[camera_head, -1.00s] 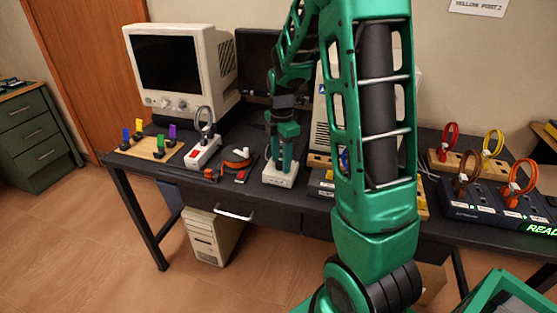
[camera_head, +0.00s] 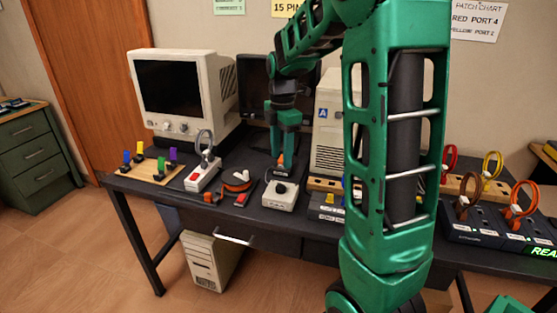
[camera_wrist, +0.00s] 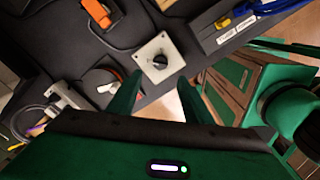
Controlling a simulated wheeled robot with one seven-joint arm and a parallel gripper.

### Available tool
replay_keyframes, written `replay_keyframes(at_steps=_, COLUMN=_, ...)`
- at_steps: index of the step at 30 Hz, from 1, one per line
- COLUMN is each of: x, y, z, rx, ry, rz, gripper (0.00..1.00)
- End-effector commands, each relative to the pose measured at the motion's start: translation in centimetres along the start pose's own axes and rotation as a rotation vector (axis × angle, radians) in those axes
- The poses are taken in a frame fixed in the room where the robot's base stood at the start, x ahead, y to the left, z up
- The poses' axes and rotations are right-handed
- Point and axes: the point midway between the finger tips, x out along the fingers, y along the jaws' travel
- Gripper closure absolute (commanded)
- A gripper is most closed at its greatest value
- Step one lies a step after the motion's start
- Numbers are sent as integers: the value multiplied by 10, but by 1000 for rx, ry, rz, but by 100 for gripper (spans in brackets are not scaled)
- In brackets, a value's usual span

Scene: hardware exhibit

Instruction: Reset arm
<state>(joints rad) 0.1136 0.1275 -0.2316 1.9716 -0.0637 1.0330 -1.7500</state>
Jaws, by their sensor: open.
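My gripper (camera_head: 283,158) hangs above the desk with its fingers pointing down, just behind a small white box with a black knob (camera_head: 280,195). In the wrist view my gripper (camera_wrist: 155,95) has its two green fingers apart, with nothing between them. The white knob box (camera_wrist: 158,60) lies beyond the fingertips there, clear of them. My green arm crosses the middle and right of the head view and hides part of the desk.
Cable loops (camera_head: 520,200) stand at the right. Open floor lies in front.

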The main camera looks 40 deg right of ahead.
Motion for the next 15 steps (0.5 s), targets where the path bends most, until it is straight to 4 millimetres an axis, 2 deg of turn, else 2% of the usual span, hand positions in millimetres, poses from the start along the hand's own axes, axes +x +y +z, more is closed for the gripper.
replay_keyframes(at_steps=15, x=-1, y=-4, z=1, rx=23, ry=0, rz=1, gripper=54)
